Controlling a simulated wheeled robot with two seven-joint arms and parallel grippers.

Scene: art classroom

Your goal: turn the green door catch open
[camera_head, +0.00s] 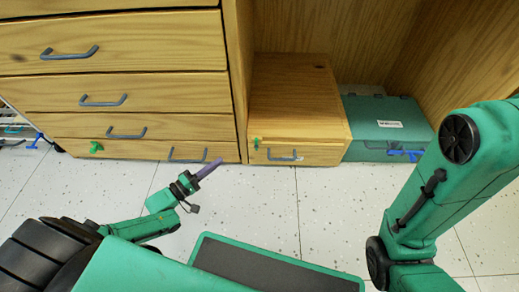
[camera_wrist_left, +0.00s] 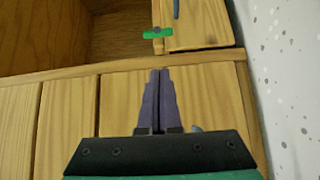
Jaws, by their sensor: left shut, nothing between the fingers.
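A green door catch (camera_head: 256,143) sits at the upper left of the front of a low wooden box. It stands upright in the head view. It also shows in the left wrist view (camera_wrist_left: 157,33), where it lies across the edge of the wooden front, ahead of my fingers. My left gripper (camera_head: 214,166) is shut and empty, its purple fingers pointing right, in front of the drawers and to the left of the catch, apart from it. In the left wrist view the closed fingers (camera_wrist_left: 158,75) point up toward the catch. My right gripper is out of view.
Another green catch (camera_head: 96,147) is on the drawer cabinet (camera_head: 130,92) at the left. The box front has a grey-blue handle (camera_head: 282,157). A teal case (camera_head: 386,127) with a blue catch (camera_head: 405,153) stands to its right. Pale floor lies in front.

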